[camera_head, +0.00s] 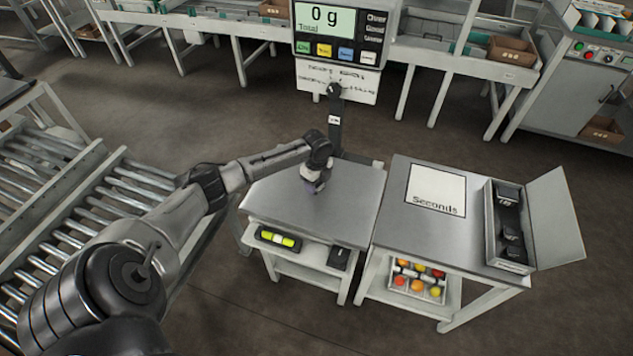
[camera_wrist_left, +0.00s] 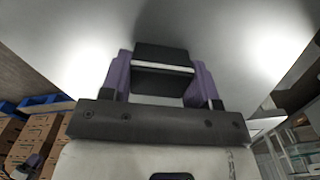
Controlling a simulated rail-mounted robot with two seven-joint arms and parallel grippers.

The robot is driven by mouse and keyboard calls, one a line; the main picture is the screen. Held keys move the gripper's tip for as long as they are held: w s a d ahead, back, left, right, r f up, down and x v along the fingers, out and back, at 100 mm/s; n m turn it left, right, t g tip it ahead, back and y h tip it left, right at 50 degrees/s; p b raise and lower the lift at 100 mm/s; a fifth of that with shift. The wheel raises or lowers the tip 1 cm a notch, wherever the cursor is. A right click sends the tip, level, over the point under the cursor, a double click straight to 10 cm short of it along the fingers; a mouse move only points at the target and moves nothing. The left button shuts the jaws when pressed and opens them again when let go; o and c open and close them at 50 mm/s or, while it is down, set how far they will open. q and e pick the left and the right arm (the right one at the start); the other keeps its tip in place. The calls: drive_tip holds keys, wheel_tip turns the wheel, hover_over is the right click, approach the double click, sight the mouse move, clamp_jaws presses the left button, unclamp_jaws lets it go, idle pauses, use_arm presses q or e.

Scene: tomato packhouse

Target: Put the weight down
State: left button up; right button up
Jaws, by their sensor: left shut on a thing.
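My left gripper (camera_head: 313,186) is over the back part of the left steel-topped stand (camera_head: 345,215), pointing down. In the left wrist view its purple fingers (camera_wrist_left: 161,82) are shut on a black weight (camera_wrist_left: 162,55) with a pale stripe. In the head view the weight cannot be made out beneath the gripper. A grey steel surface fills the wrist view beyond the weight; I cannot tell whether the weight touches it. The display (camera_head: 325,20) behind the stand reads 0 g. My right gripper is not in view.
A table to the right carries a "Seconds" card (camera_head: 436,188) and an open case (camera_head: 489,225) with black weights. A level (camera_head: 278,239) and a tray of tomatoes (camera_head: 418,289) sit on lower shelves. Roller conveyors (camera_head: 120,200) stand left. The stand's front is clear.

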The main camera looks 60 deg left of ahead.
use_arm(q)
drive_tip(key=o, duration=1.3)
drive_tip(key=shift+c, duration=0.2)
wheel_tip(320, 180, up, 12)
drive_tip(key=p, duration=0.4)
drive_tip(key=shift+n, duration=0.4)
drive_tip(key=s+d+f, duration=0.1)
drive_tip(key=d+f, duration=0.2)
drive_tip(key=d, duration=0.2)
drive_tip(key=s+d+f, duration=0.2)
drive_tip(key=d+f, duration=0.1)
drive_tip(key=d, duration=0.2)
drive_tip(key=s+d+f, duration=0.2)
drive_tip(key=d+f, duration=0.2)
drive_tip(key=d, duration=0.1)
drive_tip(key=shift+s, duration=0.1)
drive_tip(key=s+d+f+n+t, duration=0.1)
drive_tip(key=s+d+f+n, duration=0.15)
drive_tip(key=s+d, duration=0.65)
drive_tip(key=s+d+r+n+t, duration=0.2)
drive_tip(key=s+d+r+n, duration=0.3)
drive_tip(key=s+d+n, duration=0.4)
drive_tip(key=s, duration=0.2)
drive_tip(key=shift+s+d+r+t, duration=0.25)
drive_tip(key=shift+s+d+t, duration=0.05)
